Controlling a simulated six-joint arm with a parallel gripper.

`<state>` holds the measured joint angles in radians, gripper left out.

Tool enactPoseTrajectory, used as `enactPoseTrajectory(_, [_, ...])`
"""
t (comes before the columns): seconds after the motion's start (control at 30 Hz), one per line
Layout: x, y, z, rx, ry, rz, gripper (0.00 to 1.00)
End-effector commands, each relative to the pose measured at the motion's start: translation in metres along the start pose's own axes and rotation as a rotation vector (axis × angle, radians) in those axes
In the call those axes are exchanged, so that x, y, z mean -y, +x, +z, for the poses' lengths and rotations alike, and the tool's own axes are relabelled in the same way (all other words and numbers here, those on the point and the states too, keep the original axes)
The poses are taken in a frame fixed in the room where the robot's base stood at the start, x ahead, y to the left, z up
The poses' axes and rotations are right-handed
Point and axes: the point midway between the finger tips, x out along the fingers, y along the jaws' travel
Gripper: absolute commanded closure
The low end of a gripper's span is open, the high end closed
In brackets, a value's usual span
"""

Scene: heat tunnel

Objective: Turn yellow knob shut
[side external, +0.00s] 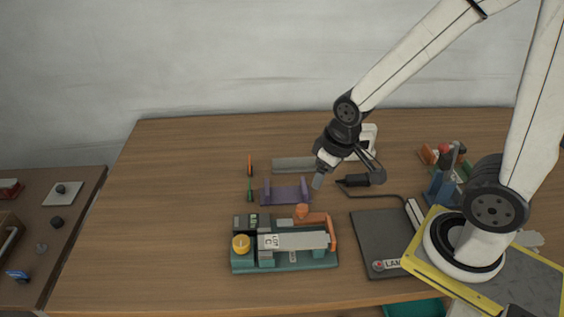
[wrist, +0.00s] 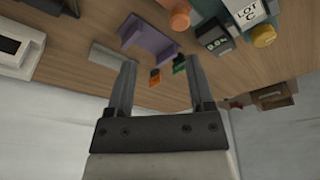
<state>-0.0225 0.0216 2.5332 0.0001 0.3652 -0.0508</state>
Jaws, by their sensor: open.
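The yellow knob (side external: 240,243) sits on the left end of a teal-based device (side external: 290,262) near the table's front. The knob also shows in the wrist view (wrist: 263,36), at the upper right. The device carries a pale block with a "LOT C" label (side external: 270,241) and an orange knob (side external: 302,211). My gripper (side external: 318,182) is above the table, behind and to the right of the device, well apart from the yellow knob. In the wrist view my gripper (wrist: 163,85) has its two fingers spread with nothing between them. I cannot tell the knob's turn position.
A purple bracket (side external: 286,192) stands behind the device. An orange piece (side external: 249,165) and a green piece (side external: 249,190) are left of it. A dark pad (side external: 380,243) and a black tool with a cable (side external: 358,181) lie to the right. The table's left part is clear.

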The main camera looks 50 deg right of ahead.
Motion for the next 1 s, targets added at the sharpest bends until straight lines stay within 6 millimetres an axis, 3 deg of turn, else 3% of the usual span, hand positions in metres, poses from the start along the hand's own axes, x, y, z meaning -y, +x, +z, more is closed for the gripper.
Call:
enactPoseTrajectory(0.27, [0.040, 0.011, -0.034, 0.055, -0.395, -0.035, 0.31])
enactPoseTrajectory(0.5, [0.099, 0.028, -0.063, 0.114, -0.891, -0.090, 0.31])
enactPoseTrajectory(0.7, [0.148, 0.041, -0.076, 0.150, -1.258, -0.139, 0.31])
enactPoseTrajectory(0.83, [0.169, 0.046, -0.079, 0.163, -1.411, -0.162, 0.31])
enactPoseTrajectory(1.0, [0.179, 0.049, -0.080, 0.170, -1.491, -0.175, 0.31])
